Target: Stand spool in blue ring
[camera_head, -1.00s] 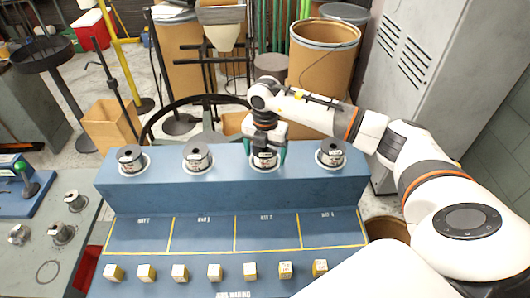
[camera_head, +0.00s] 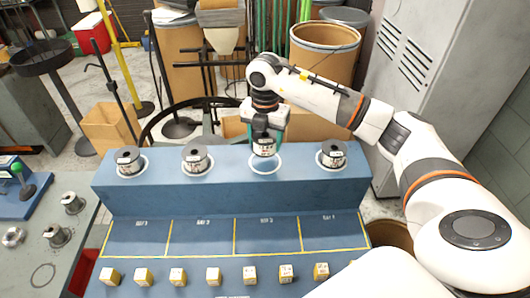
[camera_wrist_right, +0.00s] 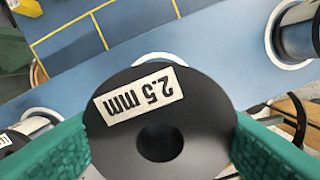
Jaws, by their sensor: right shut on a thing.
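My right gripper (camera_head: 265,135) is shut on a spool (camera_head: 264,147) and holds it upright above the blue bench. In the right wrist view the spool's black top flange (camera_wrist_right: 157,125), with a "2.5 mm" label, sits between the green fingers. A white-rimmed ring (camera_head: 279,168) on the bench shows just below the held spool and looks empty. No ring is clearly blue; a thin ring outline (camera_head: 33,283) lies on the grey table at the lower left, and I cannot tell its colour. My left gripper is not in view.
Other spools stand in white rings on the blue bench (camera_head: 225,192): two to the left, one (camera_head: 333,154) to the right. Several yellow-and-white blocks (camera_head: 213,274) line the bench's front. The grey table (camera_head: 85,222) holds three small metallic spools (camera_head: 57,236).

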